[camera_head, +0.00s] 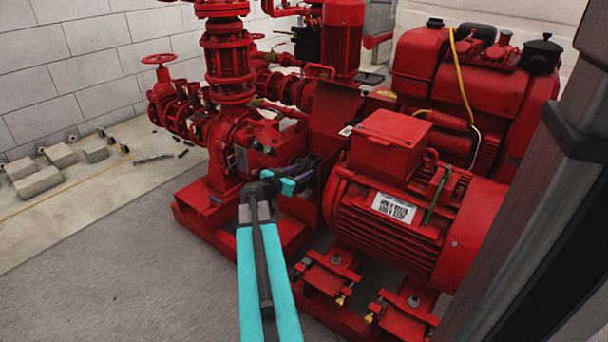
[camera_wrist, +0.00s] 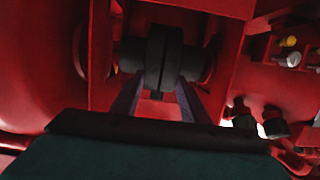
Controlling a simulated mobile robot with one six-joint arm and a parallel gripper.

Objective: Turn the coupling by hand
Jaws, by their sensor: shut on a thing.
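The coupling (camera_wrist: 163,55) is a dark, ribbed disc on a shaft between red housings, in the upper middle of the wrist view. In the wrist view my gripper (camera_wrist: 163,85) reaches up to it, with one finger on either side of its lower part, shut on it. In the head view my gripper (camera_head: 300,172) reaches in between the red pump (camera_head: 236,140) and the red motor (camera_head: 385,215). There the coupling is mostly hidden by my gripper and the red parts around it.
A red base frame (camera_head: 325,312) runs under pump and motor, with bolts near the front. A red engine (camera_head: 465,85) stands behind. Grey blocks (camera_head: 38,182) lie on the floor by the wall at left. The floor at front left is clear.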

